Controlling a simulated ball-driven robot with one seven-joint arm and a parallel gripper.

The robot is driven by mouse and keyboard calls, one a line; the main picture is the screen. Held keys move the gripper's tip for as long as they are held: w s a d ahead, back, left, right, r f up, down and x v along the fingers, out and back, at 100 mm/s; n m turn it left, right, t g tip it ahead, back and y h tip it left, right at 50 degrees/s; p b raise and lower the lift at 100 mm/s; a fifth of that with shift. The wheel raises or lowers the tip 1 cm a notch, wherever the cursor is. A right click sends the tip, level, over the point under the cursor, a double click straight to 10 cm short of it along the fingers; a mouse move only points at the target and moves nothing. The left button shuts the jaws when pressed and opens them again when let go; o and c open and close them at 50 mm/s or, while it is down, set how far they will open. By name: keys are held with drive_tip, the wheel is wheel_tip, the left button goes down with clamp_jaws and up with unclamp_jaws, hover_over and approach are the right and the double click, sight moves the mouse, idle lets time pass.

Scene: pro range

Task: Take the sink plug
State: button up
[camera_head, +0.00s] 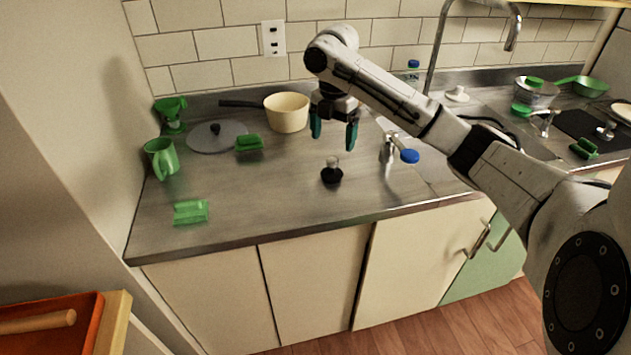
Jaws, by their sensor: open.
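The sink plug (331,175) looks like a small black disc with a pale, shiny upright knob. It sits on the steel counter in front of the pot, apart from other things. My gripper (334,133) hangs above it and slightly behind it in the picture, with its teal fingers pointing down. The fingers are spread and nothing is between them. The plug is clear of the fingers and fully in sight.
The steel counter (260,205) is bare around the plug. Green sponges (190,212), a green mug (161,158) and a lid (216,138) are left.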

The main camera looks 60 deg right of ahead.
sight(332, 160)
wheel_tip(332, 160, down, 5)
drive_tip(key=shift+a+r, duration=0.1)
drive_tip(key=shift+r, duration=0.05)
drive_tip(key=shift+s+f+p, duration=0.1)
drive_tip(key=shift+f+p, duration=0.55)
drive_tip(key=shift+f, duration=2.35)
drive_tip(key=c, duration=1.1)
